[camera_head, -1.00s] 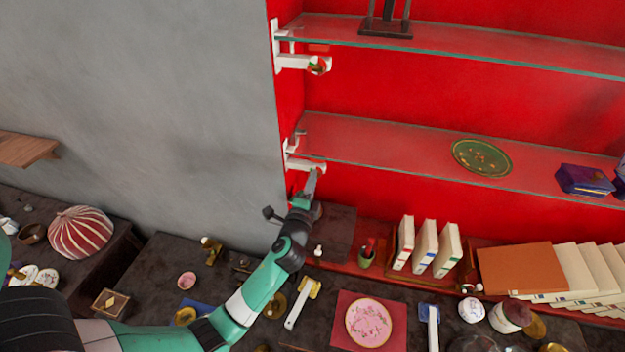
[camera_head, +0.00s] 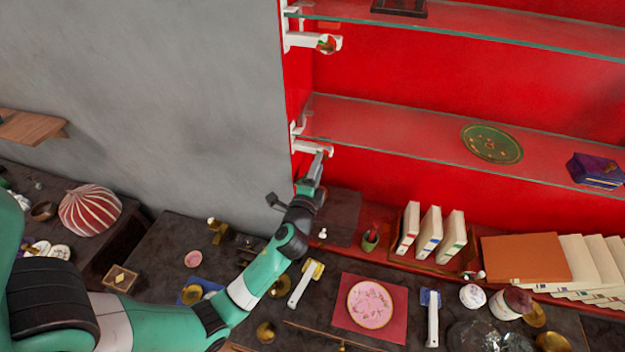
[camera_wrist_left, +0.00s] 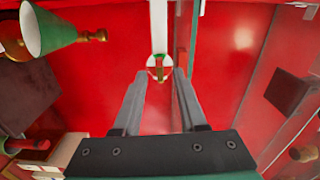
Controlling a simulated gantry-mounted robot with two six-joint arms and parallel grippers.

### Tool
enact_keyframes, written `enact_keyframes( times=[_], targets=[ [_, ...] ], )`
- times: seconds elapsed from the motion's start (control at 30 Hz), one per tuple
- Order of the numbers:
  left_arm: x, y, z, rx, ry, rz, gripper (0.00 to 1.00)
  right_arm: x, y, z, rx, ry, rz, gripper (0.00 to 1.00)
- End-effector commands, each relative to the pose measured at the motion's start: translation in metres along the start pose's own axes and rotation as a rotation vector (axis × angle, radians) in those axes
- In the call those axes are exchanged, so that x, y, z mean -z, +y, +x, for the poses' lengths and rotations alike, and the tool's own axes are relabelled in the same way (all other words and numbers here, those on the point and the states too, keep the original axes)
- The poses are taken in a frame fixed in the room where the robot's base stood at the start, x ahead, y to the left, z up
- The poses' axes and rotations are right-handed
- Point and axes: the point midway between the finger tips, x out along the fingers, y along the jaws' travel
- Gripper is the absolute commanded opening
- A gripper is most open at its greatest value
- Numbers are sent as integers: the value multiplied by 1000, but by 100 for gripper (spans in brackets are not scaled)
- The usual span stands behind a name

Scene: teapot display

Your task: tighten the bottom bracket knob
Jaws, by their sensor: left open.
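The bottom bracket (camera_head: 308,146) is white and holds the lower glass shelf at its left end. Its knob (camera_wrist_left: 159,68) shows in the left wrist view as a small round white, red and green end with a brass-coloured piece, at the tip of the white bracket arm (camera_wrist_left: 158,28). My left gripper (camera_head: 319,160) is just below the bracket's end in the head view. In the left wrist view its fingers (camera_wrist_left: 160,76) are open, one on each side of the knob. I cannot tell whether they touch it. My right gripper is not in view.
The lower glass shelf (camera_head: 400,135) carries a green plate (camera_head: 491,144). A similar upper bracket (camera_head: 312,41) is above. Books (camera_head: 430,237) and a green cup (camera_head: 370,240) stand below to the right. The grey wall (camera_head: 150,100) at left is bare.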

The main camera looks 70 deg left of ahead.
Motion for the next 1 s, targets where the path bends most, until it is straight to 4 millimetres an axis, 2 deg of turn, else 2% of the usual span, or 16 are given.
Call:
enact_keyframes(
  times=[0.2,0.4,0.57,1.0],
  targets=[
    [1,3,-53,-2,5,1,41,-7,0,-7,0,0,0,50],
    [1,3,-90,-2,4,1,41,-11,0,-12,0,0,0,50],
    [0,0,-99,-1,0,1,41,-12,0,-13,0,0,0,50],
    [0,0,-99,-1,0,1,41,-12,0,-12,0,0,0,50]
  ],
)
